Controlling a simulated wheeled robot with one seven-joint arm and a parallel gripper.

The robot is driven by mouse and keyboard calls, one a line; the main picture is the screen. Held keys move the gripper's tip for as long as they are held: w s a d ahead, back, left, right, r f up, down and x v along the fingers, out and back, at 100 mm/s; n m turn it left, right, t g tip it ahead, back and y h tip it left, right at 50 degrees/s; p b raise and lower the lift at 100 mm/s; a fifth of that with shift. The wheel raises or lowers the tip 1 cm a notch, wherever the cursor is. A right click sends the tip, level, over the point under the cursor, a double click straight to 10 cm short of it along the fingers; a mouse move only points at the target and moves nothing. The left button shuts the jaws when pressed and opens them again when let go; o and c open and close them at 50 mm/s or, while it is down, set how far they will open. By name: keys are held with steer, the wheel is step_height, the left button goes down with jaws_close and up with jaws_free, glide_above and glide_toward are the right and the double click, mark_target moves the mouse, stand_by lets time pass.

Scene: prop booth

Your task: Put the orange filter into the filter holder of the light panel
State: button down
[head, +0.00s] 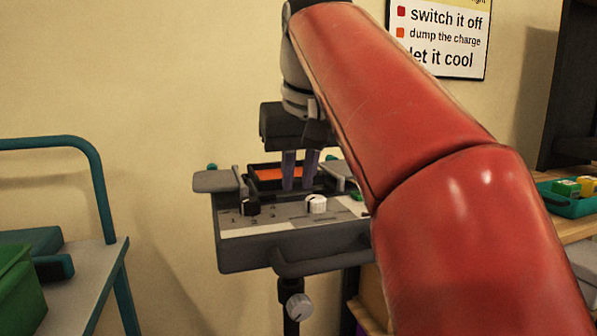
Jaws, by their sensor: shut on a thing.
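The light panel (295,250) is a grey box on a stand, with a black knob, a white knob and printed numbers on its top. The orange filter (268,174) shows at the back of the panel's top as an orange sheet in a dark frame. My gripper (298,183) points down over it, its two fingers close together and shut on the filter, near the right of the visible orange. The fingers hide part of the filter. The filter holder cannot be told apart from the dark frame, so I cannot tell whether the filter sits in it or just above it.
My red arm covers the right middle of the view and hides the panel's right end. A teal-railed cart (108,255) with a green bin (18,292) stands at left. A teal tray (570,204) with small boxes is on a wooden table at right. A sign (440,42) hangs behind.

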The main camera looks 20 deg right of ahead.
steer(key=shift+f+b, duration=0.45)
steer(key=shift+f, duration=0.1)
steer(key=c, duration=1.3)
jaws_free()
steer(key=shift+o, duration=0.2)
steer(key=p+v, duration=0.3)
steer(key=v, duration=0.4)
steer(key=shift+r, duration=0.4)
steer(key=shift+s, duration=0.15)
